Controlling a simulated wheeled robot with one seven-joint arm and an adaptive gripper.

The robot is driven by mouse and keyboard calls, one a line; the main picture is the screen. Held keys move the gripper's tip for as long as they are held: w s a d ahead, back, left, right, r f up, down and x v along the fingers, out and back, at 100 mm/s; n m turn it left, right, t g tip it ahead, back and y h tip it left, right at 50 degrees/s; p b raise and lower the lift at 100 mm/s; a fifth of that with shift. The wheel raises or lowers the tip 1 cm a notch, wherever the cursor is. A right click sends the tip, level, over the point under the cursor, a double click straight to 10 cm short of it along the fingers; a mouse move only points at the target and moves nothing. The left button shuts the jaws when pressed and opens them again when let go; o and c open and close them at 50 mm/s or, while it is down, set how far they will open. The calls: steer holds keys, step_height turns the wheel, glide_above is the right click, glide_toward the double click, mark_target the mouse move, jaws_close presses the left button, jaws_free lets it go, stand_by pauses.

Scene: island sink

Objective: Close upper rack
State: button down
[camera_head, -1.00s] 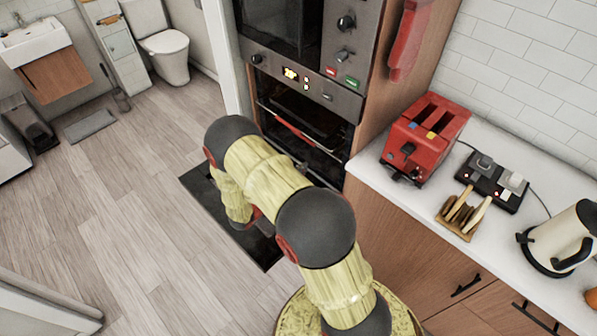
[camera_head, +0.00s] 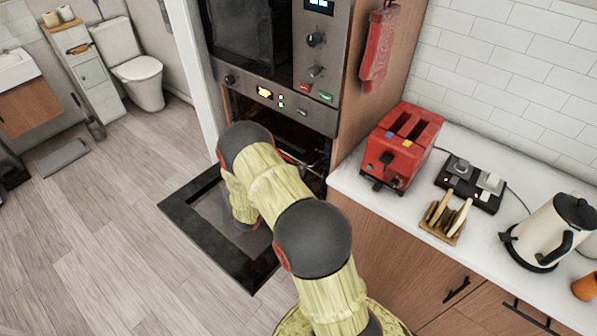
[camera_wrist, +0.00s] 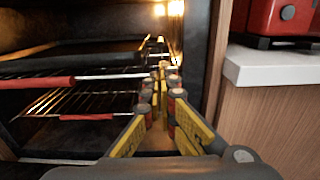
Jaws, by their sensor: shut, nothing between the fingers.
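The oven (camera_head: 300,117) stands open, with its door (camera_head: 178,212) folded down flat. In the wrist view, the upper rack (camera_wrist: 105,75) is a wire rack with a red front bar (camera_wrist: 38,82). A lower wire rack (camera_wrist: 95,100) with its own red bar (camera_wrist: 85,117) sits below it. My gripper (camera_wrist: 164,72) is shut and empty, pointing into the oven at its right side, beside the right ends of the racks. Whether it touches the upper rack I cannot tell. In the head view my arm hides the gripper and most of the racks.
A dark tray (camera_wrist: 75,52) sits above the upper rack. The oven's right wall is close to my gripper. The counter (camera_wrist: 265,68) with the red toaster (camera_head: 401,148) stands to the right.

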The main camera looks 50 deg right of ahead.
mark_target(314, 155)
steer(key=d, duration=0.3)
steer(key=d+b, duration=0.1)
steer(key=d, duration=0.5)
steer(key=shift+w+d, duration=0.3)
steer(key=shift+d, duration=0.05)
steer(key=shift+w+d, duration=0.1)
steer(key=shift+d, duration=0.05)
steer(key=shift+r, duration=0.1)
steer(key=shift+a, duration=0.35)
steer(key=s+a, duration=0.1)
steer(key=a, duration=1.2)
steer(key=shift+a+p, duration=0.2)
steer(key=shift+p, duration=0.25)
steer(key=shift+s, duration=0.1)
